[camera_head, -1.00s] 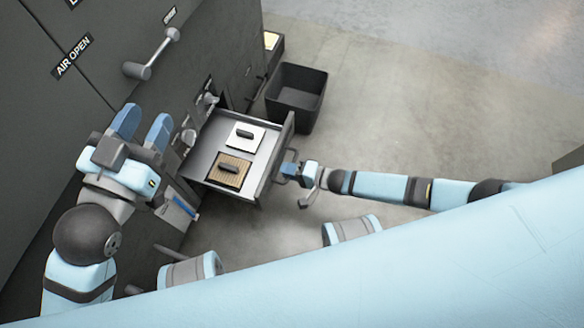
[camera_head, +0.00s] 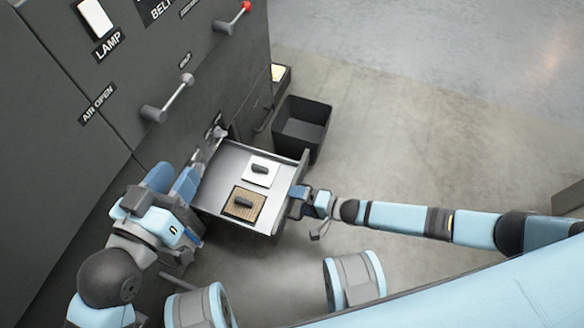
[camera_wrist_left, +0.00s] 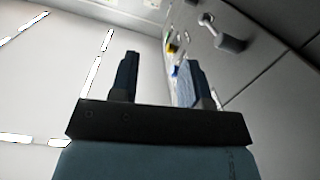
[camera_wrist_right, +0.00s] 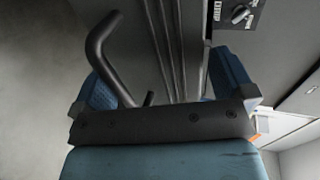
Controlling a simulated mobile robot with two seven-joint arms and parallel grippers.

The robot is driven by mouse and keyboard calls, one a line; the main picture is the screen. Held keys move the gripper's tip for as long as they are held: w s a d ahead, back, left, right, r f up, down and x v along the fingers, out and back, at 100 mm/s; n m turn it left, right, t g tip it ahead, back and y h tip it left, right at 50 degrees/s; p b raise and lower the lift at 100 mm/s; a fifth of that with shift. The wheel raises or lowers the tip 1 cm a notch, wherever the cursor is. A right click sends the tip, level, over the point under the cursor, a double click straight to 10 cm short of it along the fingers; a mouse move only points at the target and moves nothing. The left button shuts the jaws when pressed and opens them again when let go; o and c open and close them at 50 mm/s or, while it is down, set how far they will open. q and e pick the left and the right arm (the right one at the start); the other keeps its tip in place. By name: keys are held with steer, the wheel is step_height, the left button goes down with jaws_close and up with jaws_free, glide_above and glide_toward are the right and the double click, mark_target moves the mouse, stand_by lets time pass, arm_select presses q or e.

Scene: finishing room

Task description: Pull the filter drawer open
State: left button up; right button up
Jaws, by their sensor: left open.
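The filter drawer (camera_head: 218,172) stands pulled out from the dark cabinet. Inside lie a white panel (camera_head: 252,176) and a brown pleated filter (camera_head: 240,213), each with a dark grip. My right gripper (camera_head: 296,201) is at the drawer's front face. In the right wrist view its fingers (camera_wrist_right: 165,82) are spread wide, with a bent dark handle bar (camera_wrist_right: 98,45) by the left finger; whether they touch cannot be told. My left gripper (camera_head: 173,180) is open and empty, left of the drawer near the cabinet face; its parted fingers also show in the left wrist view (camera_wrist_left: 158,78).
The cabinet (camera_head: 60,115) carries a grey lever (camera_head: 168,98) and a red-tipped lever (camera_head: 235,17). A dark open bin (camera_head: 302,128) stands on the floor just beyond the drawer. Open concrete floor (camera_head: 430,110) lies to the right.

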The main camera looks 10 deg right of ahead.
steer(key=shift+t+y, duration=0.4)
steer(key=shift+y, duration=0.1)
steer(key=w+a+r+p, duration=0.1)
steer(key=r, duration=0.3)
steer(key=a+r+p, duration=0.1)
steer(key=r, duration=0.3)
steer(key=w+a+r+p, duration=0.1)
steer(key=r, duration=0.3)
steer(key=shift+w+r, duration=0.25)
steer(key=shift+w, duration=0.05)
steer(key=r, duration=0.2)
steer(key=r+p, duration=0.1)
steer(key=r, duration=0.1)
steer(key=shift+s+d, duration=0.15)
steer(key=shift+s, duration=0.15)
steer(key=c, duration=0.8)
arm_select(q)
step_height(320, 180, up, 8)
steer(key=s+n+t, duration=0.1)
steer(key=t, duration=0.1)
steer(key=shift+a+f, duration=0.2)
steer(key=shift+f, duration=0.05)
arm_select(e)
steer(key=shift+s+d, duration=0.1)
arm_select(q)
steer(key=shift+f, duration=0.1)
arm_select(e)
steer(key=shift+f, duration=0.2)
